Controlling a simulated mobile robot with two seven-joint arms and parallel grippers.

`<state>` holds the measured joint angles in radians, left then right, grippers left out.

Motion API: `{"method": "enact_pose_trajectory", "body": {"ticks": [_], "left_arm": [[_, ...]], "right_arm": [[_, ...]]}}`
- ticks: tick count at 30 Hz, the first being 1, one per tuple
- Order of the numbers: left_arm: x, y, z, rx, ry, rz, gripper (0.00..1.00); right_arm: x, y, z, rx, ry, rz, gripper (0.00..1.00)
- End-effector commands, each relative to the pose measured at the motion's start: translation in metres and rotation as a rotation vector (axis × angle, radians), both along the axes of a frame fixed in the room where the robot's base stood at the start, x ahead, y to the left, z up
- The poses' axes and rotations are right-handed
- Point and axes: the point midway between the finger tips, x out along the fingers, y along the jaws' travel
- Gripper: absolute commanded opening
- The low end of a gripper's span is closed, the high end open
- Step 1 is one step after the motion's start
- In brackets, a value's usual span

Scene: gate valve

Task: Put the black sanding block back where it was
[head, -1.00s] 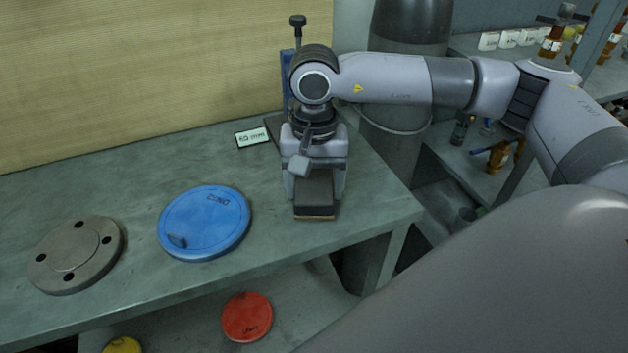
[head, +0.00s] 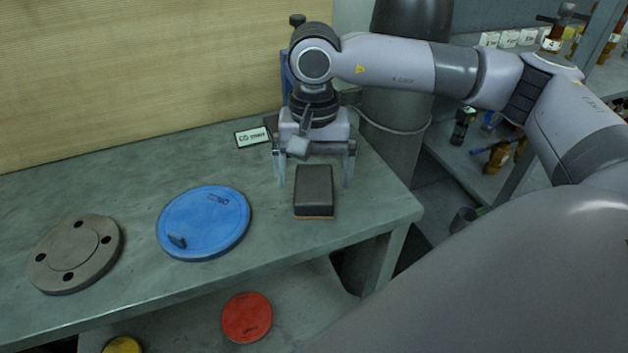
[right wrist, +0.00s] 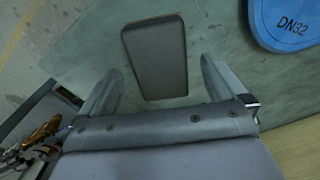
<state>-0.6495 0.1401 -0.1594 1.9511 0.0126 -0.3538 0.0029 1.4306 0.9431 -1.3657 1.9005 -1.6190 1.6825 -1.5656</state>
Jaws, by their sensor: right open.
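The black sanding block (head: 314,190) lies flat on the workbench near its right front corner, with a thin brown layer along its bottom edge. My right gripper (head: 314,180) is open above and behind the block, its fingers spread to either side and apart from it. In the right wrist view the block (right wrist: 155,55) sits beyond and between the two open fingers (right wrist: 158,85), with clear space on both sides. My left gripper is not in view.
A blue disc (head: 204,222) marked DN and a grey flange with holes (head: 75,254) lie left of the block on the bench (head: 140,175). A red disc (head: 246,317) and a yellow one (head: 122,346) are below.

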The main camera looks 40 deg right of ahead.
Motion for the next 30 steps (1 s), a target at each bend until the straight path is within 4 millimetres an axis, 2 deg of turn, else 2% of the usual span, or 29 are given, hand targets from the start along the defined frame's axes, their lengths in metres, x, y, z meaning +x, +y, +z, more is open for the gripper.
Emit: {"method": "enact_pose_trajectory", "body": {"ticks": [6,12,18,30], "left_arm": [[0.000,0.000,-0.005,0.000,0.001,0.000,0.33],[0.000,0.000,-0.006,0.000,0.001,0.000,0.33],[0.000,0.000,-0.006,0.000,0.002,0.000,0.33],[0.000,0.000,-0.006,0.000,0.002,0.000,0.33]], "right_arm": [[0.001,0.001,0.050,0.001,-0.004,0.002,0.98],[0.001,0.001,0.083,0.001,-0.002,0.002,0.98],[0.000,0.000,0.095,0.000,0.000,0.001,0.98],[0.000,0.000,0.095,0.000,0.000,0.002,0.98]]}}
